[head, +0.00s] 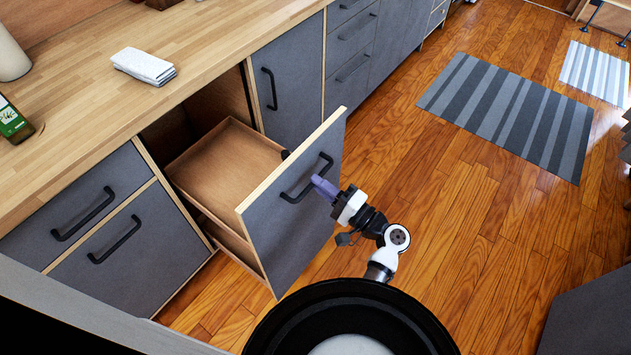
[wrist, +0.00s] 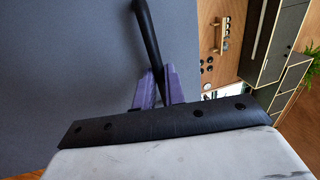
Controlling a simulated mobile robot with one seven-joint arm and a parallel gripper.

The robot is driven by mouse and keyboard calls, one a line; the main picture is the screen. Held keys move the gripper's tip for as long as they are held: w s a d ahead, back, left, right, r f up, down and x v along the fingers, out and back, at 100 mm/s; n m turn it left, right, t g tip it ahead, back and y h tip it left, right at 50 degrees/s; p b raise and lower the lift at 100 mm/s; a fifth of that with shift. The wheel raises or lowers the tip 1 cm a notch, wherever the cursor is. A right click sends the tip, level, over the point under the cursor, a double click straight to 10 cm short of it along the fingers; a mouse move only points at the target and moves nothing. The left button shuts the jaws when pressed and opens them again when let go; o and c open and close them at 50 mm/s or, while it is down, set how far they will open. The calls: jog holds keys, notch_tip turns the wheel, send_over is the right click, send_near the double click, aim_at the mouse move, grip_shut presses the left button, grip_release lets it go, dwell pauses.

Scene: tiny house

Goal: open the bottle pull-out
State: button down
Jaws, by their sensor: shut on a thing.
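The bottle pull-out (head: 287,207) is a tall grey front with a light wood edge, standing well out from the counter cabinets in the head view. Behind it are a wooden upper tray (head: 222,160) and a lower shelf, both with no bottle visible on them. Its black bar handle (head: 305,187) is near the top of the front. My gripper (head: 322,186) has purple fingers closed on this handle. In the wrist view the fingers (wrist: 155,88) pinch the black handle (wrist: 148,35) against the grey front (wrist: 70,70).
Grey drawers (head: 110,225) with black handles flank the pull-out on the left, and a grey door (head: 287,85) on the right. A folded cloth (head: 144,66) and a green bottle (head: 12,120) are on the counter.

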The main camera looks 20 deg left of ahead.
jog(key=shift+w+d+r, duration=0.1)
jog(key=shift+r, duration=0.3)
jog(key=c, duration=1.5)
grip_release()
jog(key=shift+c, duration=0.2)
jog(key=shift+f, duration=0.1)
jog(key=b+v, duration=0.4)
jog(key=v, duration=0.9)
jog(key=shift+d, duration=0.35)
jog(key=shift+f, duration=0.1)
